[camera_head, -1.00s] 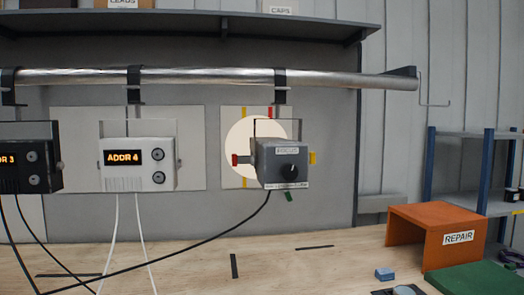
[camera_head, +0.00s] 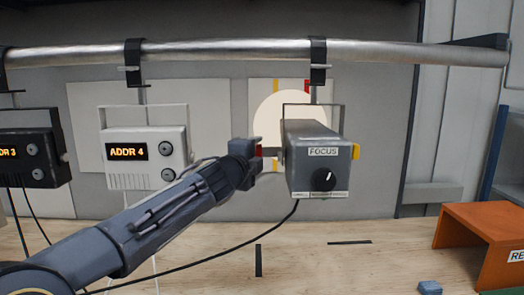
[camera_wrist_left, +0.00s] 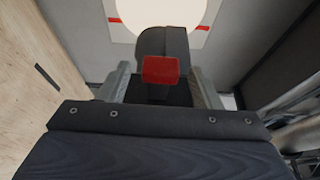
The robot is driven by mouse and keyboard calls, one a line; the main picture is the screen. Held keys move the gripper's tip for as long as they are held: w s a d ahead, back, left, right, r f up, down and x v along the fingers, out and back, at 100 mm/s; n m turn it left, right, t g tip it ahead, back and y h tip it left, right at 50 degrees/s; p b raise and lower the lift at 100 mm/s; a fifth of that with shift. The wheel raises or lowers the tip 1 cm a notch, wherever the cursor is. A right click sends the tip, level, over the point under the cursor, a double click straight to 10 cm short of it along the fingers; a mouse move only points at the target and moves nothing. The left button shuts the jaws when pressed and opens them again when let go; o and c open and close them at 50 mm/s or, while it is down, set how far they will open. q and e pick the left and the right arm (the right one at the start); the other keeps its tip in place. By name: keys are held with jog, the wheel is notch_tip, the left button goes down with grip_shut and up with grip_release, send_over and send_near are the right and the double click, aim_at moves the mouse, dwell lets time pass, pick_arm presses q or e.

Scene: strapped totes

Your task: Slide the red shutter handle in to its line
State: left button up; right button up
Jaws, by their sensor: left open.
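The red shutter handle (camera_head: 259,151) sticks out from the left side of the grey FOCUS lamp (camera_head: 322,158), which hangs from the pipe. My left gripper (camera_head: 257,157) is at the handle, coming from the left, and partly hides it. In the left wrist view the red handle (camera_wrist_left: 160,70) lies between the two open fingers (camera_wrist_left: 162,88), with a gap on each side. My right gripper is not in view.
A yellow handle (camera_head: 356,152) is on the lamp's right side. A white ADDR 4 unit (camera_head: 145,152) hangs to the left, near my left arm. A black cable runs from the lamp over the bench (camera_head: 210,270). An orange stand (camera_head: 480,235) is at right.

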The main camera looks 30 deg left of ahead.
pick_arm(q)
jog(key=shift+w+a, duration=0.25)
jog(key=shift+w, duration=1.05)
